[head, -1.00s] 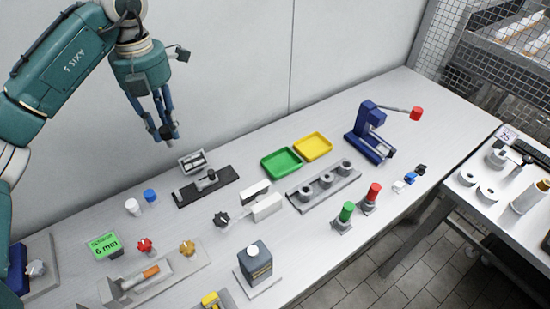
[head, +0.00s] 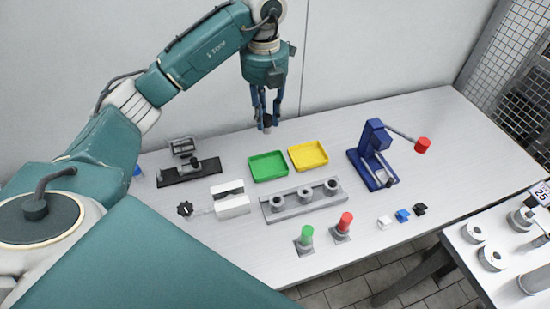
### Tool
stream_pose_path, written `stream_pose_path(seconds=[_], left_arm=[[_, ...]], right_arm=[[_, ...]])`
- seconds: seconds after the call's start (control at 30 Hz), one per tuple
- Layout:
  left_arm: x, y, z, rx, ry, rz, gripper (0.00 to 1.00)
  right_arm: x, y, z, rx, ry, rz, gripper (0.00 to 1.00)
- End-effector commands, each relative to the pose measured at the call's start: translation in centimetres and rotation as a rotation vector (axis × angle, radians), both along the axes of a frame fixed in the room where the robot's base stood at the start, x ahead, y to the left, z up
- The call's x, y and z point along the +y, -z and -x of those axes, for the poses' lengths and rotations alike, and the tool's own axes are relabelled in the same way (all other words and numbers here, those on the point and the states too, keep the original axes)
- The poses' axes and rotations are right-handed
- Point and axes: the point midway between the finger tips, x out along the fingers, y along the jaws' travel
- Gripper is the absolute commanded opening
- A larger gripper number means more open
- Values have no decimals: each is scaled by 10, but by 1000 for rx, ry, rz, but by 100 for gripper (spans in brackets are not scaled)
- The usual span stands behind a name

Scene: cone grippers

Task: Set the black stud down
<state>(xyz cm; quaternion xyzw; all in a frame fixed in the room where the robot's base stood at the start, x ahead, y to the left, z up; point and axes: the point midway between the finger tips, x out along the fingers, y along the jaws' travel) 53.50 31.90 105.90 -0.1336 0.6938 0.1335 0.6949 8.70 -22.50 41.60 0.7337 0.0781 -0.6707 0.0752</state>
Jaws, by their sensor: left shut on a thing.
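My left gripper (head: 266,120) hangs fingers-down above the back of the table, behind the green tray (head: 268,168) and the yellow tray (head: 308,156). It is shut on a small dark piece, the black stud (head: 267,124), which shows only a little between the fingertips. The piece is held up in front of the wall, apart from both trays. My right gripper is not in view.
A grey block with several round sockets (head: 275,214) lies in front of the trays. A blue press with a red-knobbed lever (head: 378,160) stands to the right. Green (head: 306,236) and red (head: 345,222) capped posts stand near the front edge.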

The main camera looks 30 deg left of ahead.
Motion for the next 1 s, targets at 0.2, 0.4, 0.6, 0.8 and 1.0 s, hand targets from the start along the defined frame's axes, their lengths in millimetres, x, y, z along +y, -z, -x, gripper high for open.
stream_pose_path(seconds=[0.2,0.4,0.6,0.8,1.0], left_arm=[[-2,61,2,7,2,4,0],[-1,98,1,4,2,1,0],[-1,116,1,3,2,1,0],[-1,145,1,4,2,1,0],[0,153,0,-1,3,1,0]], right_arm=[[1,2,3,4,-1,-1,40],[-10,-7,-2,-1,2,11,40],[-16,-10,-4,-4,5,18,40],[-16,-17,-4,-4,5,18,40],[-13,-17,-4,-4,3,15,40]])
